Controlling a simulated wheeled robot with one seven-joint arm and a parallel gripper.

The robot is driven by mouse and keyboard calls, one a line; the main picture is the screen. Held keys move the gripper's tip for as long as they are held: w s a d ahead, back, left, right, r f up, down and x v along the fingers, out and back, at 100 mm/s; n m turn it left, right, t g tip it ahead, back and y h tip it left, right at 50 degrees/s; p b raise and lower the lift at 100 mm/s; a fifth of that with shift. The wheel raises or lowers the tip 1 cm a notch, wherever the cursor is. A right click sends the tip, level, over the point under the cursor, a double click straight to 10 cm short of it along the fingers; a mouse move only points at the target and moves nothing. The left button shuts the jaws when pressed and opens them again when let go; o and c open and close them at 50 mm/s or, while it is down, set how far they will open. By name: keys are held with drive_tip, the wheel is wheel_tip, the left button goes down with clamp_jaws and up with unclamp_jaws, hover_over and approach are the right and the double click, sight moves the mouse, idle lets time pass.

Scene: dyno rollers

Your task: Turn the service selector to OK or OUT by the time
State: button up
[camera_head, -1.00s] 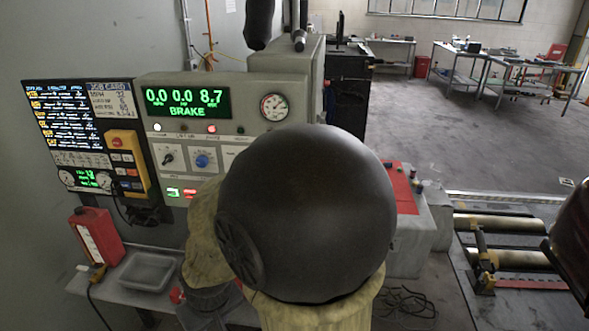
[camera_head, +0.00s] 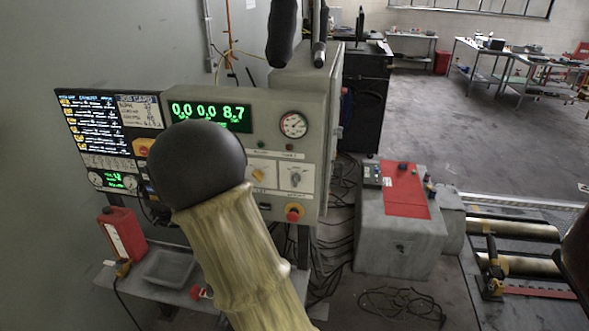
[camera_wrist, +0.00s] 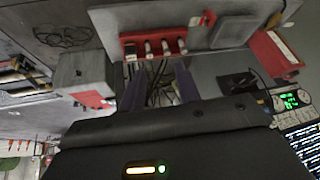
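The service selector cannot be told by its label, which is too small to read. On the grey console (camera_head: 312,150) in the head view, a grey rotary knob (camera_head: 296,178) sits on a white plate, with a yellow knob (camera_head: 260,174) to its left. The left part of the panel, including a black and a blue knob, is hidden behind my arm. In the wrist view, my gripper (camera_wrist: 160,84) shows two purple fingers spread apart with nothing between them. It is not visible in the head view, so its distance to the knobs is unclear.
A green readout (camera_head: 225,118), a pressure gauge (camera_head: 293,125) and a red button (camera_head: 293,212) are on the console. A job-card screen (camera_head: 100,120) is left. A grey tray (camera_head: 168,266) and red box (camera_head: 124,234) stand on the shelf below. Rollers (camera_head: 515,229) lie at right.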

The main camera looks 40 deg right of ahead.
drive_tip(key=d+r+m+t+h+p, duration=0.1)
drive_tip(key=d+r+m+h+p, duration=0.15)
drive_tip(key=d, duration=0.25)
drive_tip(key=d+r+m+t+h+p, duration=0.1)
drive_tip(key=d+h+p, duration=0.2)
drive_tip(key=d+p, duration=0.15)
drive_tip(key=d+r+t+h+p, duration=0.4)
drive_tip(key=d+r+h+p, duration=0.1)
drive_tip(key=r, duration=0.5)
drive_tip(key=shift+r+n+t+h, duration=0.25)
drive_tip(key=shift+n+t+h, duration=0.1)
drive_tip(key=shift+n, duration=0.1)
drive_tip(key=shift+w+d+f, duration=0.15)
drive_tip(key=shift+d, duration=0.05)
